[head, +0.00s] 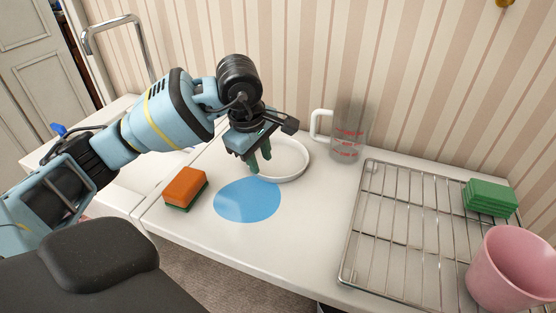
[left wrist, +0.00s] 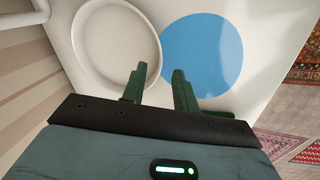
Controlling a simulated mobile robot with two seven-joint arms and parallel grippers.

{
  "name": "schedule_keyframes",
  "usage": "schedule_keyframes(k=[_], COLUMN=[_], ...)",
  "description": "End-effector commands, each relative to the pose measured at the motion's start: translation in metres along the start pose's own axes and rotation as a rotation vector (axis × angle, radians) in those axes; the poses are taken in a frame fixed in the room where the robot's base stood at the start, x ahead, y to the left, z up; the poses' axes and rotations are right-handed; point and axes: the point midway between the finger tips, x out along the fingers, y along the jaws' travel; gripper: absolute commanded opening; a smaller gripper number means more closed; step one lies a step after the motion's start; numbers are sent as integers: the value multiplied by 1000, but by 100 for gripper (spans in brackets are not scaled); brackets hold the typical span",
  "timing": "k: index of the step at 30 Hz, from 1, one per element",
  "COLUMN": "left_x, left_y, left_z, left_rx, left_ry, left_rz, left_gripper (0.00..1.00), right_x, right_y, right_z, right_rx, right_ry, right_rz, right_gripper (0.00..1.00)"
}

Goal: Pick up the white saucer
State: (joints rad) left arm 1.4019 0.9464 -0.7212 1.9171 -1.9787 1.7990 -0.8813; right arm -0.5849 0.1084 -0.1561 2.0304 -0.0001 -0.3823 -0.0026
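The white saucer (head: 291,160) lies flat on the white counter, partly hidden in the head view behind my left gripper (head: 259,163). The gripper points down over the saucer's near left edge. In the left wrist view the saucer (left wrist: 117,45) is at the upper left, empty. There the left gripper's green fingers (left wrist: 158,85) are apart with nothing between them. The left fingertip overlaps the saucer's rim in the picture; whether it touches I cannot tell. My right gripper is not in view.
A blue round mat (head: 247,200) lies in front of the saucer. An orange and green sponge (head: 185,188) is to the left. A measuring jug (head: 347,138) stands behind right.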

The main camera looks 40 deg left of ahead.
Motion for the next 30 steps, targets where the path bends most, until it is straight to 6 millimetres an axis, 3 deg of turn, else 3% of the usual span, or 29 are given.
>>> schedule_keyframes(k=[7,17,26,30], left_x=[10,52,56,56], left_y=[0,2,3,3], left_z=[1,1,1,1], left_rx=[0,0,1,1], left_ry=[-2,-1,-1,-1], left_rz=[-1,-1,1,1], left_gripper=[30,30,30,12], right_x=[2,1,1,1], right_y=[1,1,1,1], right_z=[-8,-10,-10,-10], right_rx=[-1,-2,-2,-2], right_ry=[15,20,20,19], right_rz=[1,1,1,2], right_gripper=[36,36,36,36])
